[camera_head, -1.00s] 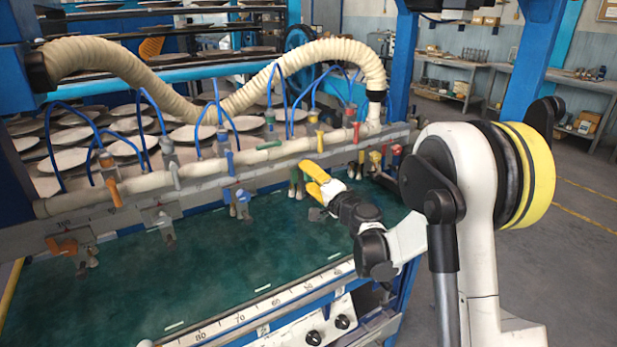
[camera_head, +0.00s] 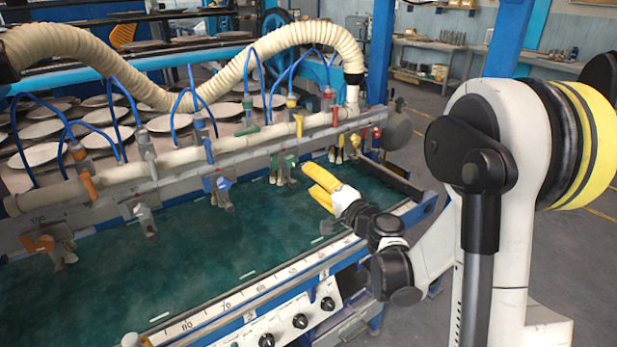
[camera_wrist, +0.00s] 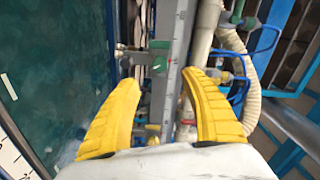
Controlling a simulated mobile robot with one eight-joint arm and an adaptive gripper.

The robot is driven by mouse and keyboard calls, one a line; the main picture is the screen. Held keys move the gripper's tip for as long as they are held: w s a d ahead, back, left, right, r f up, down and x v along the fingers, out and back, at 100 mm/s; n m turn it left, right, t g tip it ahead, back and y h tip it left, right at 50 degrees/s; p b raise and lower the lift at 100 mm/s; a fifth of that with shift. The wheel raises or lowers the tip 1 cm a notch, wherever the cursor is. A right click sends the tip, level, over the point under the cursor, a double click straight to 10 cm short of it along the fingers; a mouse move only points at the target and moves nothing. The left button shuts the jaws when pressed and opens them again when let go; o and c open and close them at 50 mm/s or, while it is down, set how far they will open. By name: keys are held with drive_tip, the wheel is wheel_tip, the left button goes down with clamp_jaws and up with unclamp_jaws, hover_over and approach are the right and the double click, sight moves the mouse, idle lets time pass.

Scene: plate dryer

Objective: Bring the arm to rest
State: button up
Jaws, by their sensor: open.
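My gripper (camera_head: 318,184) has yellow fingers and is held over the right part of the green table surface (camera_head: 240,230) of the plate dryer. In the wrist view my gripper (camera_wrist: 160,95) is open, with nothing between its fingers. The grey rail with its cream pipe (camera_head: 200,160) lies just beyond the fingertips in the head view. In the wrist view the rail (camera_wrist: 174,70) runs between and past the fingers. I cannot tell the exact gap between them.
Coloured valves such as the blue one (camera_head: 222,190) and the orange one (camera_head: 40,243) hang along the rail. A cream corrugated hose (camera_head: 230,95) arches above it. Knobs (camera_head: 300,320) line the front panel. Racks of round plates (camera_head: 45,155) stand behind.

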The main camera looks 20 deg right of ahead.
idle(0.3)
drive_tip(key=s+a+r+n+g, duration=0.2)
drive_tip(key=s+a+n+g, duration=0.45)
drive_tip(key=s+a, duration=0.4)
drive_tip(key=s+d+f+n+g+h, duration=0.2)
drive_tip(key=s+d, duration=0.1)
drive_tip(key=s, duration=0.7)
drive_tip(key=s+d+f+n+g+h, duration=0.1)
drive_tip(key=s+d+f+n+h, duration=0.1)
drive_tip(key=s, duration=0.8)
drive_tip(key=shift+s+d+f+n+g+h, duration=0.15)
drive_tip(key=shift+d+f+n+g+h, duration=0.2)
drive_tip(key=shift+d+h, duration=0.65)
